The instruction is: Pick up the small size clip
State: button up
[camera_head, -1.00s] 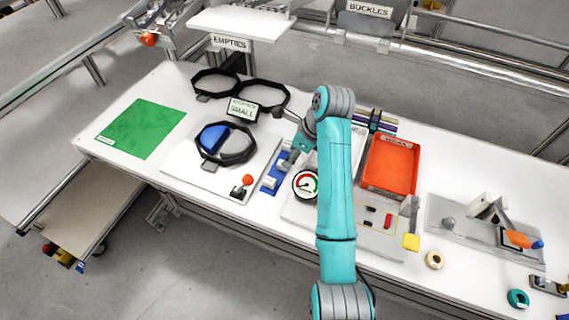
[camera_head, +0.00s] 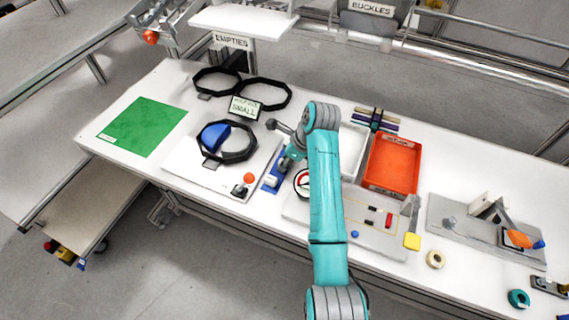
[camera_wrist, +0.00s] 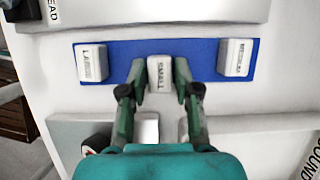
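The small size clip (camera_wrist: 159,77) is a white block with SMALL printed upside down in the wrist view. It sits in the middle of a blue strip (camera_wrist: 116,56), between a white block marked LARGE (camera_wrist: 91,63) on the left and another, apparently marked MEDIUM (camera_wrist: 235,58), on the right. My gripper (camera_wrist: 160,78) is open, with one dark fingertip on each side of the small clip and close to it. I cannot tell whether the fingers touch it. In the head view my gripper (camera_head: 290,160) is over the blue strip (camera_head: 279,168) and hides the small clip.
Left of the strip is a white plate (camera_head: 182,167) with a black octagonal frame (camera_head: 235,156) and a red-knobbed lever (camera_head: 249,178). A round gauge (camera_head: 302,183) stands close on the right, partly behind my arm. An orange tray (camera_head: 391,163) lies farther right.

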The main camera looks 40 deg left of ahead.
jog(key=shift+c, duration=1.2)
jog(key=shift+r, duration=0.1)
